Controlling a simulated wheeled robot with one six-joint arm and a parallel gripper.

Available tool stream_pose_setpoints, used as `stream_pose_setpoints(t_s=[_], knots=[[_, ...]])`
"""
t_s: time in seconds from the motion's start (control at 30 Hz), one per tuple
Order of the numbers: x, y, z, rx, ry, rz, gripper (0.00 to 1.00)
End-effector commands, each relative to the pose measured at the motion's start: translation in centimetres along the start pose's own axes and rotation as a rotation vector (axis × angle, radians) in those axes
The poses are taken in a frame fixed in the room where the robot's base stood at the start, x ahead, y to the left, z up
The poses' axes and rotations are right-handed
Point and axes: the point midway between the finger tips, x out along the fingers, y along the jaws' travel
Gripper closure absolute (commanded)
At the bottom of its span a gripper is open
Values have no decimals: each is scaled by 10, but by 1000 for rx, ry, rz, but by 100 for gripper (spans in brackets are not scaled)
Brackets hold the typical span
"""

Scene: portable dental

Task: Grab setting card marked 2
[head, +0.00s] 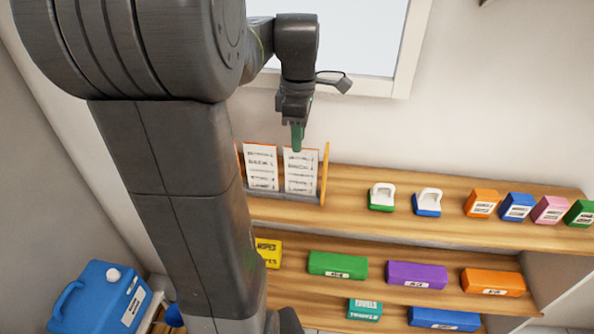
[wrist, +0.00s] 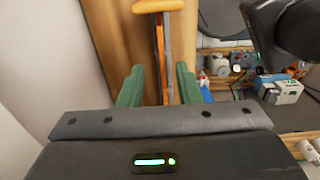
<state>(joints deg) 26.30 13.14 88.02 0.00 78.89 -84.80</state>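Two white printed cards with orange top edges stand upright in a wooden rack on the upper shelf in the head view: a left card (head: 260,167) and a right card (head: 300,172). Their print is too small to tell which is marked 2. My gripper (head: 297,140) points down just above the right card. In the wrist view my gripper (wrist: 159,82) is open, its two green fingers wide apart. A thin upright orange and grey edge (wrist: 163,60) shows between them, with a gap on both sides. I cannot tell how deep the fingers reach.
The rack's wooden end post (head: 324,172) stands right of the cards. White-handled items (head: 381,198) and several coloured boxes (head: 481,204) stand farther right on the upper shelf (head: 345,205). More boxes (head: 337,265) fill the lower shelves. The wall and window are close behind.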

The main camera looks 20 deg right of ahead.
Motion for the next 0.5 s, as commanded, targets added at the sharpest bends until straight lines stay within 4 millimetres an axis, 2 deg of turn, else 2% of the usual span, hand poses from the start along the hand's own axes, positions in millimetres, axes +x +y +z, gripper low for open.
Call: stream_pose_setpoints(t_s=[0.23,0.5], knots=[[18,0,1,0,0,-2,69],[56,-1,4,0,0,-2,69]])
